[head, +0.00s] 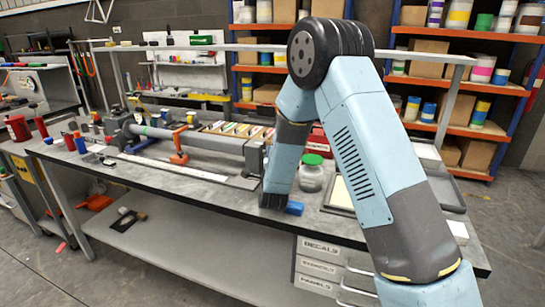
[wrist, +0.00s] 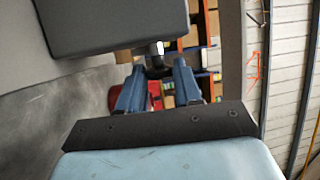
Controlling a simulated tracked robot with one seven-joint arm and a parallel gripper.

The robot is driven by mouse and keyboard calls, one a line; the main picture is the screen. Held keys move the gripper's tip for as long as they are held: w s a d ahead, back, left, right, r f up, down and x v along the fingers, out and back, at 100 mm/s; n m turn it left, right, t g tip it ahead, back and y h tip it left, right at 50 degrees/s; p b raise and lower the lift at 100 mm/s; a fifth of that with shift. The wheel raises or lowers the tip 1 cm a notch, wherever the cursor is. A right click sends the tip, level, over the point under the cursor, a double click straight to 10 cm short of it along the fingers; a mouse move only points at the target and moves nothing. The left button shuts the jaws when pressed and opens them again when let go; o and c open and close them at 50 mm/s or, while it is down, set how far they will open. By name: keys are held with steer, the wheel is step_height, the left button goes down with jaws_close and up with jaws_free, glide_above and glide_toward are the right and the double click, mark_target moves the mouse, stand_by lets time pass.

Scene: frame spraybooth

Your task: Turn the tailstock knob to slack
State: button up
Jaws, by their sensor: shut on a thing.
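In the wrist view the tailstock is the large grey block (wrist: 110,25) at the upper left. A short silver shaft (wrist: 157,47) sticks out of its side and carries the dark tailstock knob (wrist: 157,71). My gripper (wrist: 160,74) has its two blue fingers on either side of the knob and is shut on it. Which way the knob is turned cannot be told. In the head view the tailstock (head: 254,157) stands at the right end of the long grey tube (head: 205,142). There my arm hides the knob and most of my gripper.
An orange support (head: 179,157) stands under the tube on the bench. A glass jar with a green lid (head: 312,175) stands close right of my forearm. A small blue patch (head: 295,208) shows beside my wrist. Red canisters (head: 17,128) stand at the left end. Shelves line the back.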

steer(key=shift+s+a+f+t, duration=0.15)
steer(key=shift+a+f+t, duration=0.05)
steer(key=shift+a+t, duration=0.1)
steer(key=o, duration=1)
steer(key=shift+d, duration=0.2)
steer(key=s, duration=0.4)
steer(key=s+f, duration=0.1)
steer(key=s, duration=0.4)
steer(key=s+f, duration=0.1)
steer(key=s, duration=0.3)
steer(key=shift+s+d+f, duration=0.15)
steer(key=shift+d+f, duration=0.05)
steer(key=shift+d, duration=0.15)
